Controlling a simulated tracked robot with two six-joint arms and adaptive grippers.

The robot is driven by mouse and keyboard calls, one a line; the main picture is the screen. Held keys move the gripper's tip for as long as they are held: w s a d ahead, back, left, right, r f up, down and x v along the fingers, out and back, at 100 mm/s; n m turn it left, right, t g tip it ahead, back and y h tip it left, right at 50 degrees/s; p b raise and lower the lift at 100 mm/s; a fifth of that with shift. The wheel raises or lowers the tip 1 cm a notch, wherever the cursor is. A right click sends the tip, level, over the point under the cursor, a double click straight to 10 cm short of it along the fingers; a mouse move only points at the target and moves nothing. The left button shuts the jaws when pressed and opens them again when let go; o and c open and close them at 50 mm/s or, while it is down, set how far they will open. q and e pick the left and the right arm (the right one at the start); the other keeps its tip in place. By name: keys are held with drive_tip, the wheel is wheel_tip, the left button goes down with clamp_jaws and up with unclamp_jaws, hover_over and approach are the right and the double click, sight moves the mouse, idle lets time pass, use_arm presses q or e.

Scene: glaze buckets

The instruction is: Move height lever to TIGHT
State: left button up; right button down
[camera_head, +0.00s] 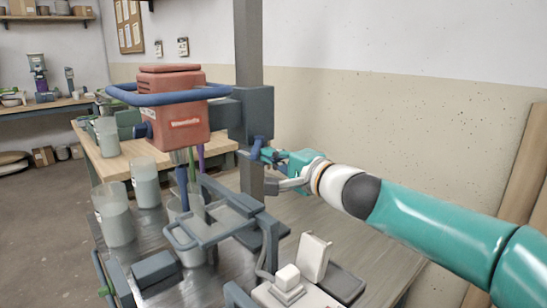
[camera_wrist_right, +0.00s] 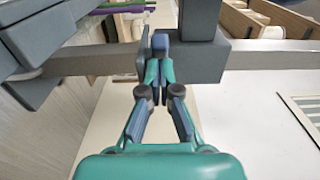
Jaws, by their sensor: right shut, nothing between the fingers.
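A red mixer head (camera_head: 180,120) with a blue bar around it is carried on a grey post (camera_head: 248,50) by a dark grey clamp block (camera_head: 258,110). A small blue lever (camera_head: 255,149) hangs at the lower edge of that block; I take it for the height lever. It also shows in the right wrist view (camera_wrist_right: 160,41), just beyond my fingertips. My right gripper (camera_head: 268,155) is shut with nothing between its fingers, its tips at or very close to the lever. I cannot tell whether they touch. No TIGHT marking is readable. My left gripper is out of view.
Several pale glaze buckets (camera_head: 113,215) stand on the metal table left of the post. A dark clamp frame (camera_head: 215,225) surrounds one bucket below the mixer. A white switch box (camera_head: 288,283) sits at the front. The wall side, right of the post, is mostly clear.

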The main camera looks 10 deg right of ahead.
drive_tip(key=shift+d, duration=0.1)
drive_tip(key=s+a+b+v, duration=0.1)
drive_tip(key=a+b+v, duration=0.1)
drive_tip(key=v, duration=0.9)
drive_tip(key=shift+s, duration=0.15)
drive_tip(key=shift+d+f, duration=0.1)
